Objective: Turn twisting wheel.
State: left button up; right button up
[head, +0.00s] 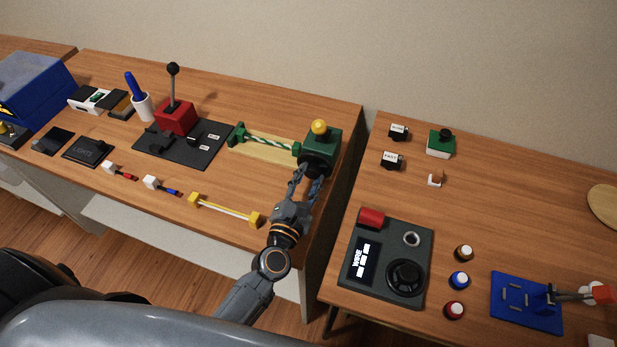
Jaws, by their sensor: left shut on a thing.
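The twisting wheel (317,163) is a dark round knob on the front of a green box (331,143) topped by a yellow ball (319,127). The box stands at the right end of the left table, joined to a green and white twisted rod (268,139). My left gripper (309,178) reaches up from below and is shut on the wheel. Its fingers hide part of the wheel's lower side. My right gripper is not in view.
A yellow-ended bar (226,209) lies left of my left arm. A red lever box (176,117) stands on a dark plate further left. A gap separates the left table from the right one, which holds a dark control panel (424,237).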

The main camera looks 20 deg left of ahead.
pick_arm(q)
jog(key=o, duration=1.2)
jog(key=shift+c, duration=0.2)
jog(key=s, duration=1.2)
jog(key=shift+a, duration=0.15)
